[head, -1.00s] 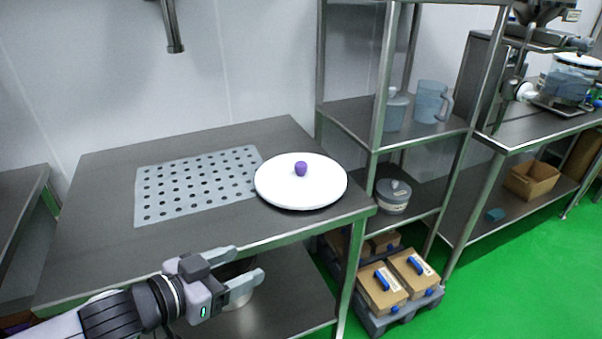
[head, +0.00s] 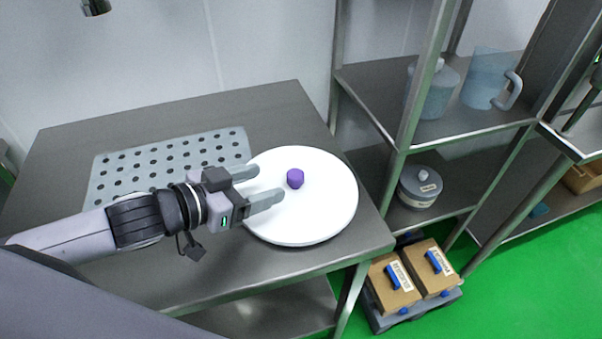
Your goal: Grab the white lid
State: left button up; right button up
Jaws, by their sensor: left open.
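The white lid (head: 318,215) is a round disc with a purple knob (head: 295,179) at its middle. It lies flat near the right end of the steel table. My left gripper (head: 268,187) is open, with its two fingers over the left part of the lid and pointing right toward the knob. The knob is just beyond the fingertips, not between them. The gripper and fingers hide a little of the lid's left edge. My right gripper is not in view.
A perforated grey plate (head: 123,170) lies on the steel table (head: 205,112), partly behind my left arm. A steel shelf (head: 375,92) with a pitcher (head: 487,78) and lidded containers stands close on the right. Boxes (head: 392,284) sit low beside the table.

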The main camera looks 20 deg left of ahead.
aim_at(293, 175)
pick_arm(q)
jog(key=shift+p+x, duration=0.45)
jog(key=shift+x, duration=2.95)
jog(key=shift+d+r, duration=0.1)
jog(key=shift+d, duration=0.05)
grip_shut()
